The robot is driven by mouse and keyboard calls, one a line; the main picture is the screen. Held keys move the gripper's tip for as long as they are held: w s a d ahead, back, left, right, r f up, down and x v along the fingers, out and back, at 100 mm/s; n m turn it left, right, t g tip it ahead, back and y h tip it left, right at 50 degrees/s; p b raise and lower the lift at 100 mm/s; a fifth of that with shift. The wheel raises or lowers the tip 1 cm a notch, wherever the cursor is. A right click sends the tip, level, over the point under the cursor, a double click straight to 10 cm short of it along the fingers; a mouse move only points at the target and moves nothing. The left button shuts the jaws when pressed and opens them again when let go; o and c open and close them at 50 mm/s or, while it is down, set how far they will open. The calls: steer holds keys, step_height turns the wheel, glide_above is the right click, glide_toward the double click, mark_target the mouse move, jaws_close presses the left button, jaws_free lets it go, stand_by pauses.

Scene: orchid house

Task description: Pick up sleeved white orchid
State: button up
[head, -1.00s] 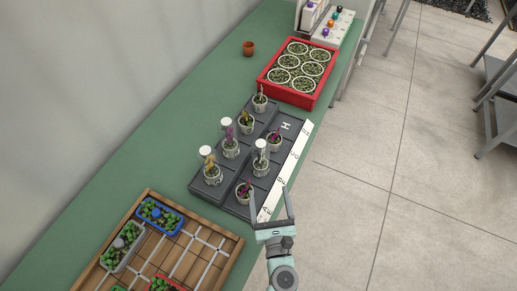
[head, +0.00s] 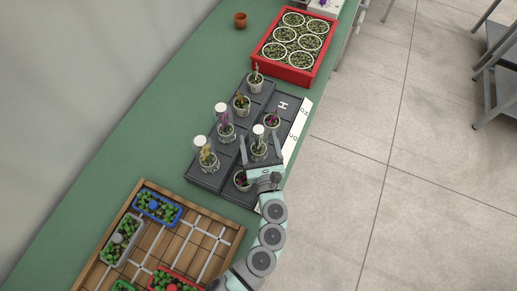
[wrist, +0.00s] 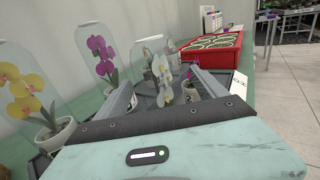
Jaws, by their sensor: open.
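The sleeved white orchid (head: 259,147), in a pale pot with a clear sleeve, stands upright in the right row of the dark tray (head: 282,103). In the wrist view its white blooms and clear sleeve (wrist: 158,67) show beyond the palm, between the two fingers. My gripper (head: 260,138) is open, its fingers on either side of the orchid in the head view. In the wrist view the gripper (wrist: 164,88) holds nothing. I cannot tell whether a finger touches the sleeve. The orchid's lower part is partly hidden by my palm in the wrist view.
Sleeved purple (head: 226,131) and yellow (head: 208,160) orchids stand close on the left. A magenta orchid (head: 272,121) stands just behind; another pot (head: 240,180) is partly hidden by my gripper. A red crate (head: 286,72) stands at the back, a wooden tray (head: 232,240) in front.

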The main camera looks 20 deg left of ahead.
steer(key=shift+x, duration=1.75)
steer(key=shift+r, duration=0.1)
steer(key=shift+c, duration=0.5)
jaws_close()
